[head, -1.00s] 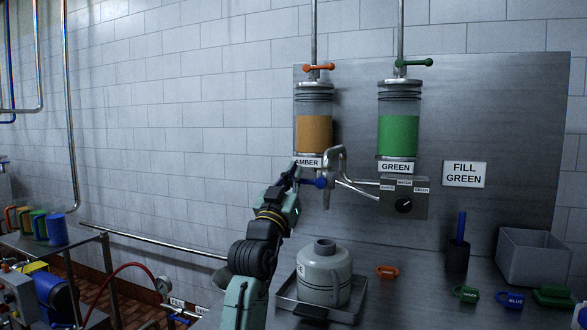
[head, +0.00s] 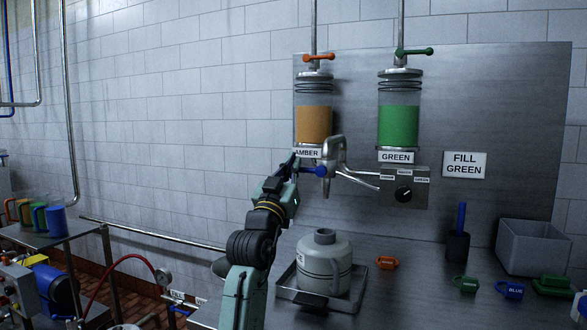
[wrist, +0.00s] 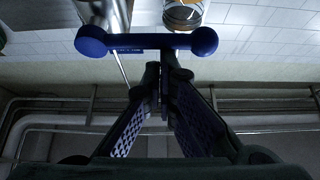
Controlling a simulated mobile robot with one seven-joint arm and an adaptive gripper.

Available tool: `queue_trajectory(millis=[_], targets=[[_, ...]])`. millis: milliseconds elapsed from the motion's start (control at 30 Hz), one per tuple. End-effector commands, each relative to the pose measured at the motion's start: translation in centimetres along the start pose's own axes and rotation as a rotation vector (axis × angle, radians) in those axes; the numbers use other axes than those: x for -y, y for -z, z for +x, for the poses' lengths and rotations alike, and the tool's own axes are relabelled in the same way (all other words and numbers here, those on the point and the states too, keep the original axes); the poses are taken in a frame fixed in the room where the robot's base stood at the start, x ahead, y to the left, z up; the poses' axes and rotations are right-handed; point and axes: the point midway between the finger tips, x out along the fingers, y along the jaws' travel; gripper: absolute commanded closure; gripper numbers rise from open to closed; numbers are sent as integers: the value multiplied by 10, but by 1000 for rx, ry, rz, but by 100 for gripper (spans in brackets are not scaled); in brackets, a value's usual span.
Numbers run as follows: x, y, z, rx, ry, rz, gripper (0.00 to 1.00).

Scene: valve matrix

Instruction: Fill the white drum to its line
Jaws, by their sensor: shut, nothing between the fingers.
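The white drum (head: 338,247) stands upright on a shallow metal tray (head: 318,302) on the bench, below the metal spout (head: 327,183). Its fill line and liquid level cannot be made out. A blue two-knobbed tap handle (head: 314,170) lies across at the spout. It also shows in the wrist view (wrist: 145,42), just beyond the fingertips. My gripper (head: 294,160) is at the handle's left end in the head view. In the wrist view my gripper (wrist: 163,72) is shut and empty; contact with the handle cannot be told.
The amber tank (head: 313,125) and green tank (head: 399,125) hang on the metal panel, with orange and green valve handles on top. A selector knob (head: 404,194) sits below the green tank. A sign (head: 465,165) reads FILL GREEN. A grey bin (head: 532,247) stands right.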

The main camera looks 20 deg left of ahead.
Motion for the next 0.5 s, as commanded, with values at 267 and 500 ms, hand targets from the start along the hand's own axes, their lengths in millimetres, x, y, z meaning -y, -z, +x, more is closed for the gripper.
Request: queue_trajectory(millis=[267, 500], targets=[[0, -6, -3, 3, -1, -1, 100], [-1, -14, -6, 3, 16, -38, 100]])
